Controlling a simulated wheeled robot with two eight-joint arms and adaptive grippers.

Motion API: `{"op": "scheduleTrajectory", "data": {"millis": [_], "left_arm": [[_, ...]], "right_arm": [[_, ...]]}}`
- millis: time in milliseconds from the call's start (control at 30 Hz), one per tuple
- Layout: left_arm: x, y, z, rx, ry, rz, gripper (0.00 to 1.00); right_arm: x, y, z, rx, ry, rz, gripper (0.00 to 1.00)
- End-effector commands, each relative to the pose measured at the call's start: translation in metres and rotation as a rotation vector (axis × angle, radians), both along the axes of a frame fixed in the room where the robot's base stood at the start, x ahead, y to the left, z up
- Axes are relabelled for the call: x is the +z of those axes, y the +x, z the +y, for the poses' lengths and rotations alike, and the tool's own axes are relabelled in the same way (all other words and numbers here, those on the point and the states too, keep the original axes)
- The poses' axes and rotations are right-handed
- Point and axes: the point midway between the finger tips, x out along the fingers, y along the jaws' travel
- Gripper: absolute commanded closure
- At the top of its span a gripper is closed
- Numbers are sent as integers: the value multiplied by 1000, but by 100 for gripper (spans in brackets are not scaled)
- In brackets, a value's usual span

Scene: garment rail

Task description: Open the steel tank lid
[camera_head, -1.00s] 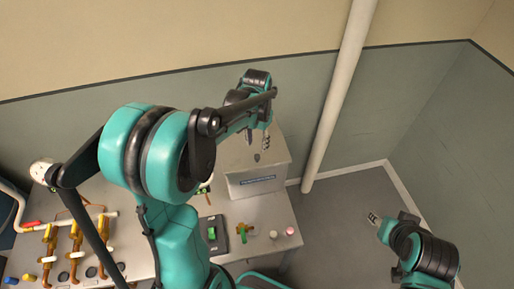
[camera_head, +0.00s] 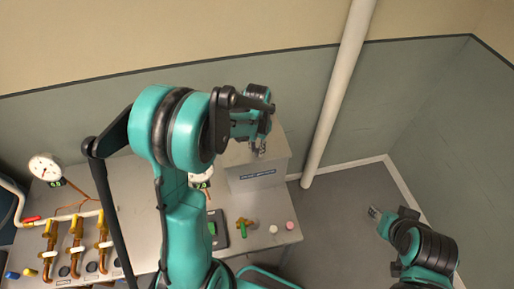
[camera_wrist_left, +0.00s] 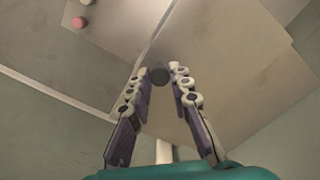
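The steel tank (camera_head: 258,179) is a grey box with a blue label, at the back right of the bench. Its lid (camera_wrist_left: 235,70) looks closed and fills much of the left wrist view. A dark round knob (camera_wrist_left: 157,74) shows between the fingertips there. My left gripper (camera_head: 258,150) is over the tank top, pointing down. In the left wrist view, the left gripper (camera_wrist_left: 157,70) is open, one finger on each side of the knob, with small gaps; contact is not clear. My right gripper (camera_head: 374,213) hangs over the floor, away from the tank; its finger gap is too small to judge.
The bench (camera_head: 262,238) carries a black box with a green switch (camera_head: 213,229), a brass valve (camera_head: 246,224), and a pink button (camera_head: 290,225). Pipes with yellow valves (camera_head: 76,225) and a gauge (camera_head: 45,167) stand left. A pale vertical pipe (camera_head: 335,100) rises behind the tank.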

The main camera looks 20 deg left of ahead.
Motion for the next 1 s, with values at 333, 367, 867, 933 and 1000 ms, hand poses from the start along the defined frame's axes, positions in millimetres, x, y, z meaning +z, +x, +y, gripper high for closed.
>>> {"op": "scheduleTrajectory", "data": {"millis": [333, 367, 867, 933, 1000], "left_arm": [[-2, 33, 25, 4, 0, -1, 100], [-2, 40, 30, 4, 0, -1, 100], [0, 105, 79, -1, 0, -1, 100], [0, 105, 79, -1, 0, -1, 100], [0, 105, 79, -1, 0, -1, 100]], "right_arm": [[-11, 0, 0, 0, 0, 0, 60], [-13, 0, 0, 0, 0, 0, 60], [-24, 0, 0, 0, 0, 0, 60], [-24, 0, 0, 0, 0, 0, 60], [-24, 0, 0, 0, 0, 0, 60]]}}
